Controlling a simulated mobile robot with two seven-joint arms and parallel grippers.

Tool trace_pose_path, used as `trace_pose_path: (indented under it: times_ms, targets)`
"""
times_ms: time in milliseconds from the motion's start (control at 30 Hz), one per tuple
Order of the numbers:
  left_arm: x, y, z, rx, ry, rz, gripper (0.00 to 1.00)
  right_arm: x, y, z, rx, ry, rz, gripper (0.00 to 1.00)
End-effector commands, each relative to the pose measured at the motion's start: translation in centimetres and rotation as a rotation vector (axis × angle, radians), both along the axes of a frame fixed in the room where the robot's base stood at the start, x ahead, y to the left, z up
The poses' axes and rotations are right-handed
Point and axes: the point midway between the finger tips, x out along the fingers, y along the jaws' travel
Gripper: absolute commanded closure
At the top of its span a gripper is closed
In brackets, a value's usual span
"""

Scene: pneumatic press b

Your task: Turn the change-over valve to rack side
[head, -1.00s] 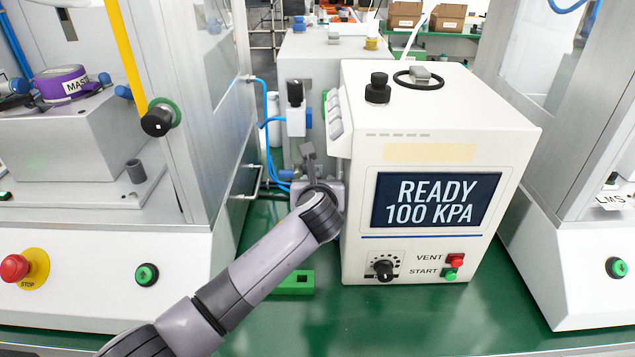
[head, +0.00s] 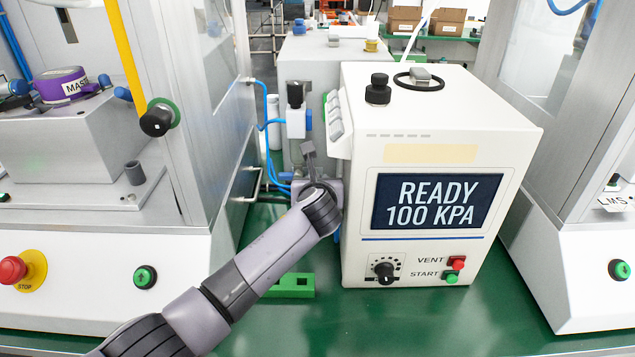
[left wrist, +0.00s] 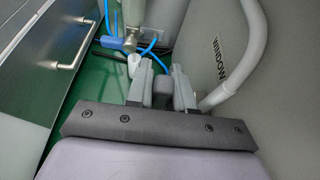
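My left arm reaches in from the lower left. Its gripper (head: 308,150) is upright in the gap between the left machine and the white press box. In the left wrist view the two fingers (left wrist: 160,68) stand apart, with no held object clear between them. A metal fitting with blue connectors (left wrist: 130,25) and a pale rounded end (left wrist: 134,65) lies just beyond the left finger; I cannot tell whether this is the change-over valve or whether the finger touches it. In the head view a white valve-like unit with a black knob (head: 296,115) stands behind the gripper. My right gripper is not in view.
The white press box (head: 360,225) reads READY 100 KPA and stands close right of my arm. The left machine's wall with a bar handle (left wrist: 72,58) is on the other side. A pale hose (left wrist: 250,45) and blue tubes (left wrist: 150,48) run nearby. Green bench (head: 380,320) is clear in front.

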Motion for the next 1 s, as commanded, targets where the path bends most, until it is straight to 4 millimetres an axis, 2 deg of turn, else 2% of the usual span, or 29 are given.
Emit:
trace_pose_path:
  times_ms: [367, 633, 1000]
  targets:
    - [-0.5, 0.0, -0.3, 0.001, -0.102, -0.002, 1.0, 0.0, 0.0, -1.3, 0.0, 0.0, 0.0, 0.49]
    - [-1.2, 0.0, -0.5, 0.002, -0.292, -0.003, 1.0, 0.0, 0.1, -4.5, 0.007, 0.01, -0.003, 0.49]
    - [-2.0, 0.0, -0.4, -0.001, -0.501, -0.001, 1.0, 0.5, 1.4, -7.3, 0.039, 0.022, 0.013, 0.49]
